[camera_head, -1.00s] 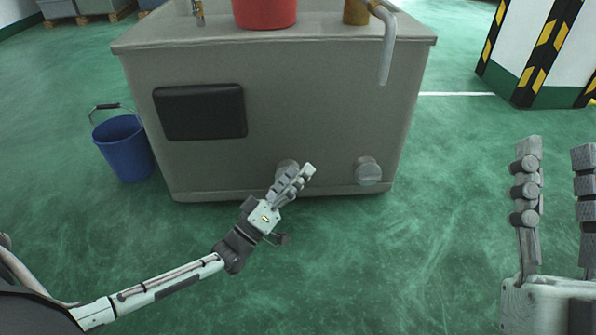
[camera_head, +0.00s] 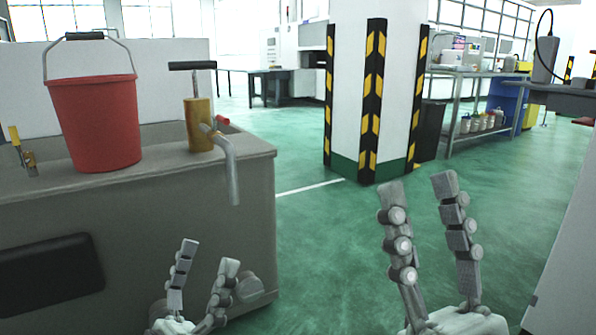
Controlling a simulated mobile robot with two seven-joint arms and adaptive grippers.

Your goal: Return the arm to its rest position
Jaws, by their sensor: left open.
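My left gripper (camera_head: 208,252) is at the bottom left of the head view, its two fingers spread and nothing between them. It is in front of the right part of the grey cabinet (camera_head: 262,210), below the counter top; I cannot tell the gap to it. My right gripper (camera_head: 417,186) is right of the middle, fingers upright and apart, with only green floor behind. Both arms are mostly out of the picture.
A striped pillar (camera_head: 347,90) and a shelf bench (camera_head: 480,75) are farther back. Green floor lies open between. A pale surface (camera_head: 570,250) edges the right side.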

